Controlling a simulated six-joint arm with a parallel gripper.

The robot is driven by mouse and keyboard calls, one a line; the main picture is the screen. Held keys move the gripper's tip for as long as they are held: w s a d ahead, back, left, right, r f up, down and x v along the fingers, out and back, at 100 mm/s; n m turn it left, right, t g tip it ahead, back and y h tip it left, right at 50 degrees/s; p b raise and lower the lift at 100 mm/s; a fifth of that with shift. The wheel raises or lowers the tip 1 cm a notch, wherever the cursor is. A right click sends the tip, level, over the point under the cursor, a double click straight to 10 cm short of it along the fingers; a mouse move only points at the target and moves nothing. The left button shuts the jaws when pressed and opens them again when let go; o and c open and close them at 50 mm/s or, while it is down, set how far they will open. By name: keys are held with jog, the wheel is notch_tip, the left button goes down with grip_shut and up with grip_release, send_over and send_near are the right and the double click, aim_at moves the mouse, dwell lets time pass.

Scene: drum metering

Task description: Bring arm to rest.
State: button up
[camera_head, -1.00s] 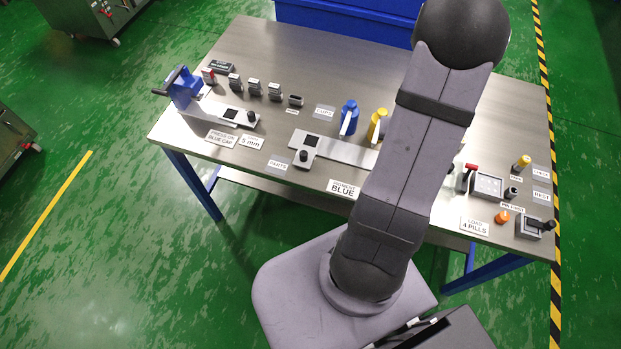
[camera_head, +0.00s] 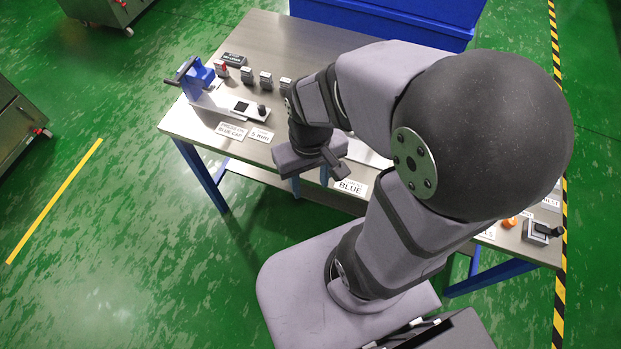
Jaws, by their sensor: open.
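My gripper (camera_head: 325,172) hangs at the end of my folded arm, near the front edge of the steel table (camera_head: 262,38), left of the label reading BLUE (camera_head: 350,187). It points downward. It is open, and I see nothing held between its fingers, though the fingertips are small and partly hidden by the gripper body. My arm bends back over the table and hides much of its middle and right side.
A blue hand press (camera_head: 198,84) stands at the table's left, with several small grey blocks (camera_head: 265,79) behind it. A blue bin (camera_head: 390,18) stands behind the table. At the right, an orange piece (camera_head: 510,221) and a small dark-topped fixture (camera_head: 538,232) show.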

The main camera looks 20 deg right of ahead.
jog(key=shift+f, duration=0.15)
notch_tip(320, 180, down, 50)
jog(key=b, duration=5)
jog(key=shift+f+b, duration=0.2)
jog(key=shift+b, duration=0.15)
jog(key=shift+c, duration=0.3)
